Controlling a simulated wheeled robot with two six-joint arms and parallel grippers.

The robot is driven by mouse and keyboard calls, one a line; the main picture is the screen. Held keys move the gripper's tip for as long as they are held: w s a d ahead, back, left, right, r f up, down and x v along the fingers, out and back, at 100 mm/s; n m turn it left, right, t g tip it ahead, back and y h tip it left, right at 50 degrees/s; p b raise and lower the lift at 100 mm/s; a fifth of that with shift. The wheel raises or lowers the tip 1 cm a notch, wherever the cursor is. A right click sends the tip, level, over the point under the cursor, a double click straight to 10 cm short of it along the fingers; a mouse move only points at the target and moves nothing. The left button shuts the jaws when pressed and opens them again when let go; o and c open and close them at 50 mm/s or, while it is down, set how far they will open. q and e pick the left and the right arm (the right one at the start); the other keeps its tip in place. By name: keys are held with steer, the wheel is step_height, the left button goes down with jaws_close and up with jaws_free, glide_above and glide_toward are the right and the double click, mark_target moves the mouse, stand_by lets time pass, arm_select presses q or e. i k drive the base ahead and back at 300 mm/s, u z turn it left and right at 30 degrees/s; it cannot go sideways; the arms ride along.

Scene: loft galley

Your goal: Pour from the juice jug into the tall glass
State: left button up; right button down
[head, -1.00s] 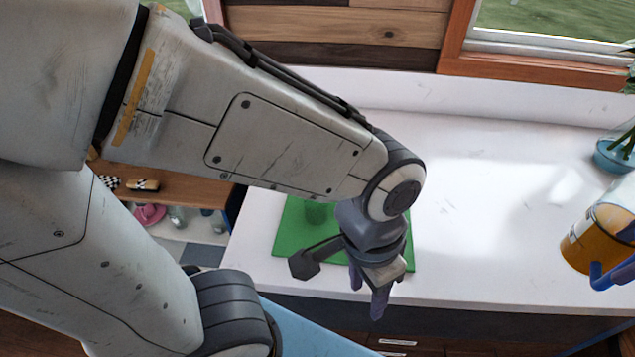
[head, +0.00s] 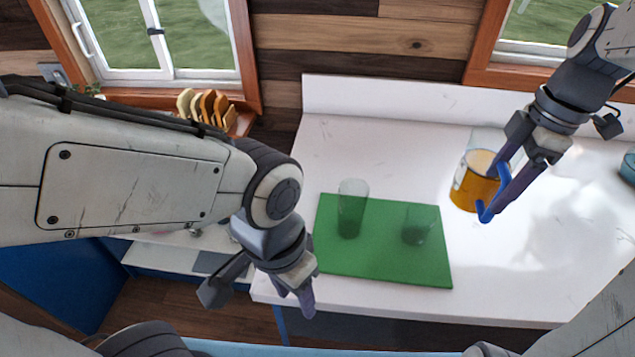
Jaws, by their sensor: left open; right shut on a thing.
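The juice jug (head: 474,186) is clear, with orange juice inside and a blue handle. It looks upright at the right of the green mat; I cannot tell whether it touches the counter. My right gripper (head: 502,200) is shut on its blue handle. The tall glass (head: 351,208) stands upright on the left part of the green mat (head: 380,264). A shorter glass (head: 417,225) stands on the mat to its right. My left gripper (head: 296,300) is open and empty at the counter's front left edge, to the left of and nearer than the mat.
The white counter (head: 400,142) is clear behind the mat. A blue vase (head: 628,168) is cut off at the right edge. A rack with bread slices (head: 205,106) stands at the back left, below the window. The counter ends at a backsplash and wooden wall.

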mark_target(353, 193)
steer(key=u, duration=0.45)
steer(key=k, duration=0.85)
steer(key=u, duration=0.45)
